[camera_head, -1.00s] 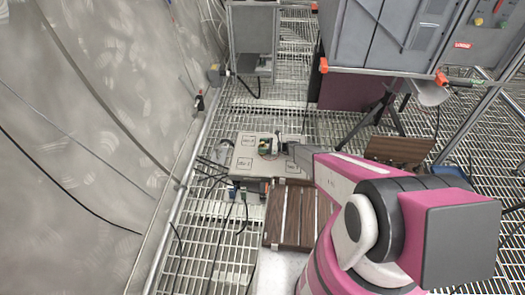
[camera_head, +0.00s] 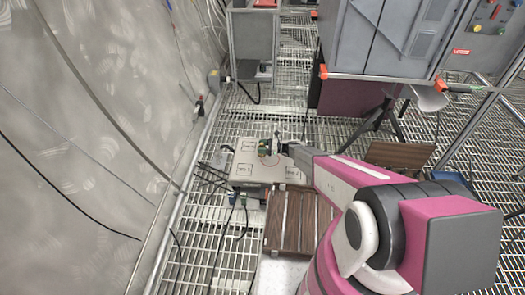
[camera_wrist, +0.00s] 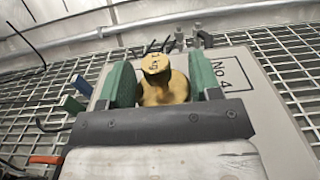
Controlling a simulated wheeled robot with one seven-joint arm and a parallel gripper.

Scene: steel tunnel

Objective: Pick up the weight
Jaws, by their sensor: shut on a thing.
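The weight (camera_wrist: 166,84) is a small yellow, knobbed piece with dark marks on its top. In the wrist view it sits between the two green fingers of my gripper (camera_wrist: 163,85), which are shut on it. In the head view my gripper (camera_head: 272,149) is over the pale box with marked squares (camera_head: 243,169), and the weight shows only as a tiny yellowish spot there. I cannot tell whether the weight still touches the box top. Its lower part is hidden by the gripper's dark palm.
A printed "No. 4" square (camera_wrist: 222,95) is right of the gripper. A brown slatted pallet (camera_head: 287,218) lies in front of the box. Cables (camera_head: 212,178) run along its left side. Grey cabinets (camera_head: 385,38) stand at the back right, and a curved grey wall (camera_head: 90,130) is at left.

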